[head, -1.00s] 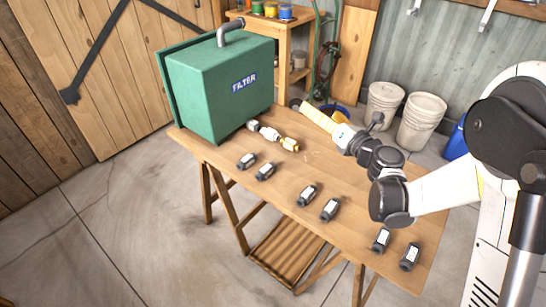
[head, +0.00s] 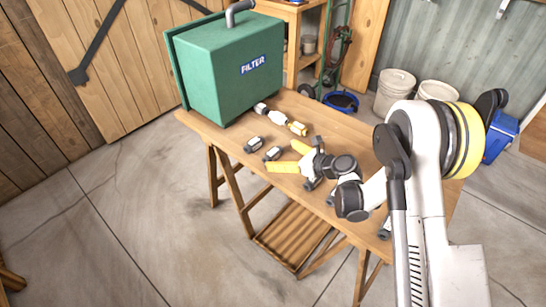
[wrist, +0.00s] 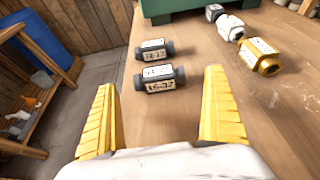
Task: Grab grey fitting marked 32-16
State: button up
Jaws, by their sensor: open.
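Two grey fittings with white labels lie side by side on the wooden table. In the wrist view, the nearer fitting (wrist: 160,79) has a label that seems to read 16-32. The label on the farther fitting (wrist: 154,50) is too small to read surely. In the head view they are the fitting nearer my gripper (head: 271,154) and the one farther left (head: 254,145). My gripper (head: 280,156) is open and empty, its yellow fingers pointing left toward this pair. In the wrist view, the open fingers (wrist: 162,84) stand either side of the nearer fitting, apparently short of it.
The green filter box (head: 215,75) stands at the table's far left. A grey, a white (wrist: 231,27) and a gold fitting (wrist: 260,56) lie by it. Other grey fittings (head: 331,199) are partly hidden by my arm. Table (head: 235,133) space left of the pair is narrow.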

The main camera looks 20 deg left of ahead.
aim_at(274, 152)
jog(key=b+x, duration=0.1)
jog(key=x, duration=0.3)
jog(key=shift+a, duration=0.25)
jog(key=shift+d+r, duration=0.1)
jog(key=shift+r, duration=0.05)
jog(key=shift+c, duration=0.7)
jog(key=c, duration=1.1)
jog(key=shift+r, duration=0.1)
